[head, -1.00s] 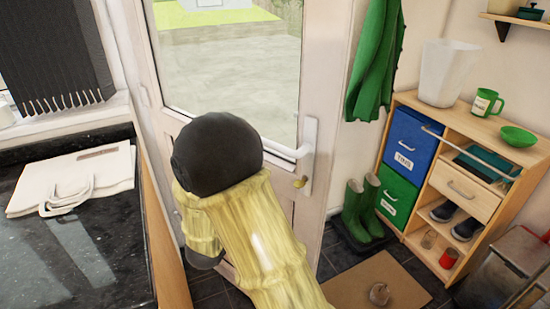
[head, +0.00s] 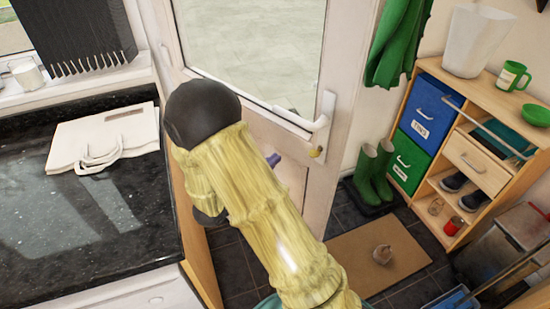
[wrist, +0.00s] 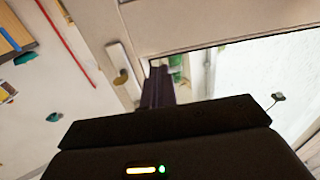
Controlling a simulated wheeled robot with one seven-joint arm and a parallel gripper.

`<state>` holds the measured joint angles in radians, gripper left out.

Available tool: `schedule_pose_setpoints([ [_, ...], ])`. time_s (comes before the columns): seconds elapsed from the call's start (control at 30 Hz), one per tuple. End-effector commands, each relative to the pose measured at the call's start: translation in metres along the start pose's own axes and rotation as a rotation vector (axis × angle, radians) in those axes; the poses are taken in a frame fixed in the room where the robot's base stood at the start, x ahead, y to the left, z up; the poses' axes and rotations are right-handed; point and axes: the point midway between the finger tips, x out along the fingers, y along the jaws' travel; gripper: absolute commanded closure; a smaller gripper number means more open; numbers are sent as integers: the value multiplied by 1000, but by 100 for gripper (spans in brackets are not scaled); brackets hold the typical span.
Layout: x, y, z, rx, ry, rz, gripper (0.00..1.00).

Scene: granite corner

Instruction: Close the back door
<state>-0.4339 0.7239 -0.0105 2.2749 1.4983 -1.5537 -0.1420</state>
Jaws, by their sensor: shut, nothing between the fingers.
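The back door (head: 335,165) is white-framed with a large glass pane, and fills the middle of the head view. I cannot tell whether it stands slightly ajar. Its white lever handle (head: 322,115) is on the right side of the frame, with a brass-coloured knob below. In the head view my gripper (head: 273,160) shows only as a small purple tip beside my yellow arm, left of and below the handle. In the wrist view my gripper (wrist: 157,82) is shut and empty, close in front of the door frame. The handle plate (wrist: 122,75) is left of it. Contact with the door is unclear.
A black counter (head: 75,235) with a folded cream bag (head: 100,140) is at the left. Green boots (head: 373,170), a brown mat (head: 375,255) and a wooden shelf unit (head: 480,100) are at the right. Dark tiled floor shows between counter and mat.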

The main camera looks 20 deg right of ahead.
Motion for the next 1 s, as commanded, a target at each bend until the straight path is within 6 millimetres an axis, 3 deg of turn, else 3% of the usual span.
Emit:
schedule_pose_setpoints([
  [0.3,56,2,-1,0,2,4,100],
  [0.5,79,1,0,0,2,1,100],
  [1.0,84,0,0,0,2,-3,100],
])
